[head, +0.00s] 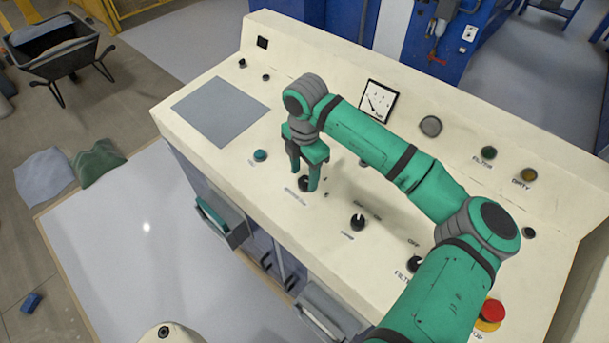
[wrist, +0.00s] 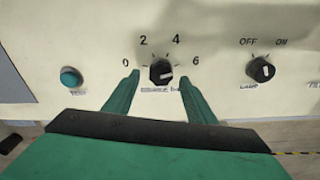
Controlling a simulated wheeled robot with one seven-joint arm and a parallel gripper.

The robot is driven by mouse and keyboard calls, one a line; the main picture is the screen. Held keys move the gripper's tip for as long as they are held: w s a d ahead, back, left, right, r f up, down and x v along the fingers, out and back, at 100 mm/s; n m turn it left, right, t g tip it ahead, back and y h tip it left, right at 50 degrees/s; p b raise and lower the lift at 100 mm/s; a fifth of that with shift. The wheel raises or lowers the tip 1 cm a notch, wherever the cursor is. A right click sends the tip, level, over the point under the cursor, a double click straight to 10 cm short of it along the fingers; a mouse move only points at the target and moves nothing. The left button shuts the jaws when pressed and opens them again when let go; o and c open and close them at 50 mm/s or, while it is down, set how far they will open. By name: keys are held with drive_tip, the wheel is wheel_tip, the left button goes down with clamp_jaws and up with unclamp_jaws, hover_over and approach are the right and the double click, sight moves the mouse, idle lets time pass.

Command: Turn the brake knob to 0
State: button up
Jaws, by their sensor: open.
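The brake knob (wrist: 161,71) is black and round, with a scale of 0, 2, 4 and 6 around it. Its white pointer mark seems to face right, toward the 6 side. In the head view the knob (head: 305,184) sits on the cream panel at my fingertips. My green gripper (wrist: 158,75) is open, with one finger left of the knob and one right of it. Small gaps show between the fingers and the knob. In the head view my gripper (head: 304,182) points down at the panel. The label under the knob is too blurred to read.
A teal button (wrist: 71,77) is left of the knob. A black OFF/ON knob (wrist: 260,70) is right of it. The console (head: 222,148) also bears a gauge (head: 376,101), a filter knob (head: 415,264) and a red stop button (head: 492,310).

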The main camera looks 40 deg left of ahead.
drive_tip(key=shift+w+d+f, duration=0.15)
drive_tip(key=shift+w+f, duration=0.1)
drive_tip(key=shift+f, duration=0.45)
drive_tip(key=c, duration=1)
drive_tip(key=shift+c, duration=0.2)
